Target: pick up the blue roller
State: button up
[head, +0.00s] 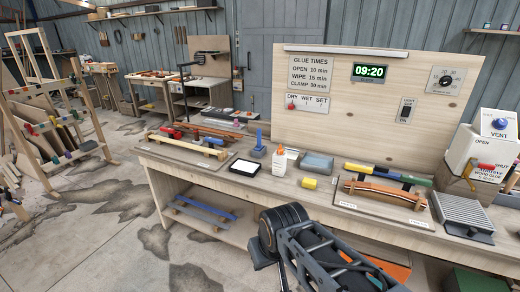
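The blue roller (259,139) appears to be the upright blue handle in a small grey-blue holder (258,152) on the workbench, left of the white glue bottle. Its lower end is hidden in the holder. My arm (310,245) rises at the bottom centre, in front of the bench and well short of the roller. I cannot make out the fingers of my gripper in this view.
A black-framed white pad (245,167) lies in front of the holder. The glue bottle (280,162), a yellow block (309,183) and a grey tray (317,163) stand to its right. A long clamped strip (188,144) lies to the left. The bench's front edge (250,193) lies between my arm and these things.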

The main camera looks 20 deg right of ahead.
aim_at(259, 147)
jog(key=z, duration=0.4)
jog(key=k, duration=0.2)
jog(key=u, duration=1.2)
jog(key=i, duration=1.6)
jog(key=z, duration=0.3)
jog(key=i, duration=0.8)
jog(key=z, duration=1.4)
jog(key=i, duration=0.65)
jog(key=z, duration=0.6)
